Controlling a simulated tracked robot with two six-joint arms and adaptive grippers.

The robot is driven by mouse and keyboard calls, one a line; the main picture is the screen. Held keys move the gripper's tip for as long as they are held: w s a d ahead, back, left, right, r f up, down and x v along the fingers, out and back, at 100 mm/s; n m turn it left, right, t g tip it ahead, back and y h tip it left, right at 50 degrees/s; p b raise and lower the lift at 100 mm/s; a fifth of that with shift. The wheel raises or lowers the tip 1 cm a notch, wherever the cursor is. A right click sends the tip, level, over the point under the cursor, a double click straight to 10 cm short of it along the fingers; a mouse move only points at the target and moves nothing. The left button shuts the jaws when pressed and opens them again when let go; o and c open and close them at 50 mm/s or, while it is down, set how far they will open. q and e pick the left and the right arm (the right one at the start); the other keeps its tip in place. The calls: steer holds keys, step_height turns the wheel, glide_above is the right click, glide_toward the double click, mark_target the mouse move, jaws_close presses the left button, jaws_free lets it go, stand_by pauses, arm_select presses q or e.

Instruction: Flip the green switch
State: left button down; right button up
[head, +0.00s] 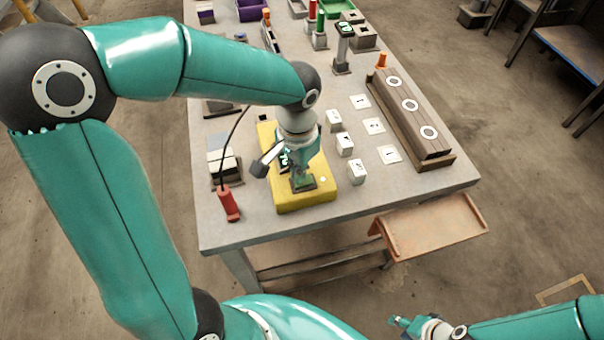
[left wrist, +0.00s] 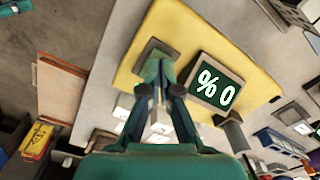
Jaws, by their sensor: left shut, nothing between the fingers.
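A yellow panel (head: 322,192) lies near the front edge of the table; it also shows in the left wrist view (left wrist: 190,32). On it are a dark square switch base (head: 303,187) and a display (left wrist: 215,85) reading "% 0". My left gripper (head: 300,176) is over the panel, pointing down at the base, with its fingertips (left wrist: 158,66) shut and empty. The green switch is not clearly distinguishable from my green fingertips, so I cannot tell its position or whether they touch. My right gripper (head: 402,322) is low at the bottom right, away from the table.
White blocks (head: 345,145) and flat white cards (head: 374,126) lie right of the panel. A long brown box with round dials (head: 410,105) stands farther right. A red handle (head: 228,204) with a black cable is on the left. An orange tray (head: 430,226) juts out in front.

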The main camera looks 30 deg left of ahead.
arm_select(q)
steer(key=shift+r+p, duration=2)
steer(key=shift+r, duration=0.9)
